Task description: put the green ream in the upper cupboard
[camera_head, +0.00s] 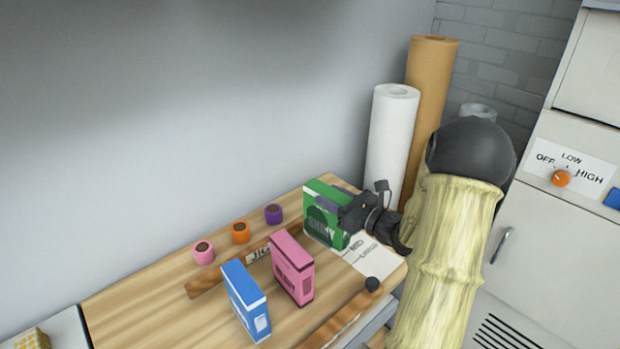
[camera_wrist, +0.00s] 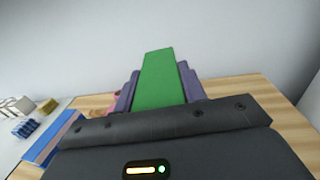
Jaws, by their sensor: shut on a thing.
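The green ream (camera_head: 322,226) stands upright at the back right of the wooden table, on or just above a white labelled sheet; I cannot tell whether it touches. My gripper (camera_head: 350,208) is shut on its upper right part. In the wrist view the green ream (camera_wrist: 160,80) lies between my two purple-grey fingers (camera_wrist: 160,92). The head view does not show an upper cupboard that I can be sure of; a pale cabinet (camera_head: 590,75) stands at the far right.
A pink box (camera_head: 292,268) and a blue box (camera_head: 246,300) stand on the wooden table (camera_head: 150,290). Pink, orange and purple rolls lie behind them. White (camera_head: 390,140) and brown (camera_head: 430,100) tall rolls stand behind my arm. A cabinet door with a handle (camera_head: 502,245) is at right.

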